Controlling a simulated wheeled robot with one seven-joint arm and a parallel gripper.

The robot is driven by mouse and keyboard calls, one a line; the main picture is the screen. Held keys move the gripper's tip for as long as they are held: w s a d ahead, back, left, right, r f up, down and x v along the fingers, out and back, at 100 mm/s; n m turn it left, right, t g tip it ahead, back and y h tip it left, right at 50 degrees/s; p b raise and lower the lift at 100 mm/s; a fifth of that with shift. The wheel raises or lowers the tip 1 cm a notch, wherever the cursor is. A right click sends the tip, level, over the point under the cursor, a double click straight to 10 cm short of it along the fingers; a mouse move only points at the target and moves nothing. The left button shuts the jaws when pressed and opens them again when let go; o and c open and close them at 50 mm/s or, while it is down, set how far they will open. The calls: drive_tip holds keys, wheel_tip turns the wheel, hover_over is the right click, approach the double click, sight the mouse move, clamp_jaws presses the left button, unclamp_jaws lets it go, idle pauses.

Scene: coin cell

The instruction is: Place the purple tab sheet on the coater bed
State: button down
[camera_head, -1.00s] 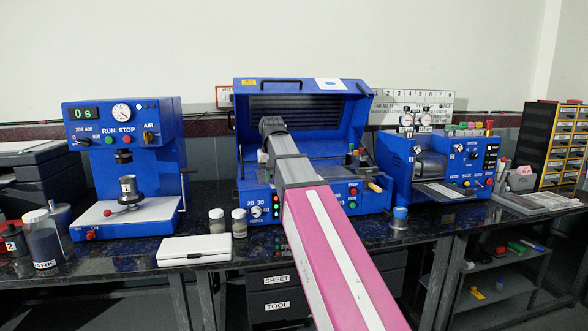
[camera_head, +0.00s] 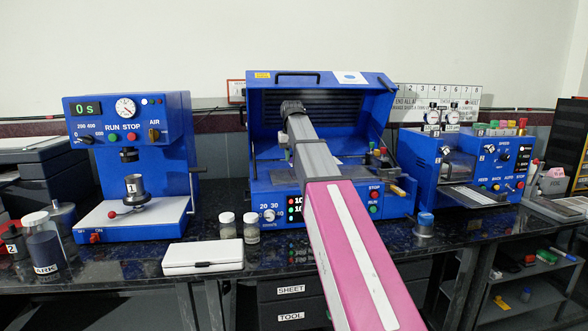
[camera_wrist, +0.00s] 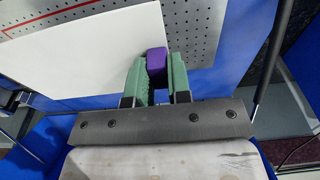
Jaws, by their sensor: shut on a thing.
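In the wrist view, my gripper (camera_wrist: 157,76) is shut on the purple tab (camera_wrist: 155,57) between its two green fingers. The white sheet (camera_wrist: 85,50) of that tab spreads out to the left, over part of the grey perforated coater bed (camera_wrist: 208,38). I cannot tell whether the sheet touches the bed or hangs just above it. In the head view, the blue coater (camera_head: 264,196) stands mid-bench with its hood up, and my arm reaches into it. The sheet and fingertips are hidden there.
The raised hood (camera_head: 260,105) stands over my wrist. A blue press (camera_head: 178,190) is at left and another blue machine (camera_head: 425,185) at right. Two small jars (camera_head: 227,225), a white flat case (camera_head: 203,258) and a blue-capped jar (camera_head: 424,226) stand along the bench front.

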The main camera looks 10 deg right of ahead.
sight(293, 174)
drive_tip(key=shift+w+d+f, duration=0.6)
drive_tip(key=shift+w+f, duration=0.05)
drive_tip(key=shift+f, duration=1.9)
drive_tip(key=c, duration=1.1)
unclamp_jaws()
drive_tip(key=shift+f, duration=0.1)
drive_tip(key=shift+o, duration=0.2)
drive_tip(key=r, duration=0.4)
drive_tip(key=s+r, duration=0.1)
drive_tip(key=r, duration=0.7)
drive_tip(key=shift+s+r, duration=0.1)
drive_tip(key=shift+s, duration=0.15)
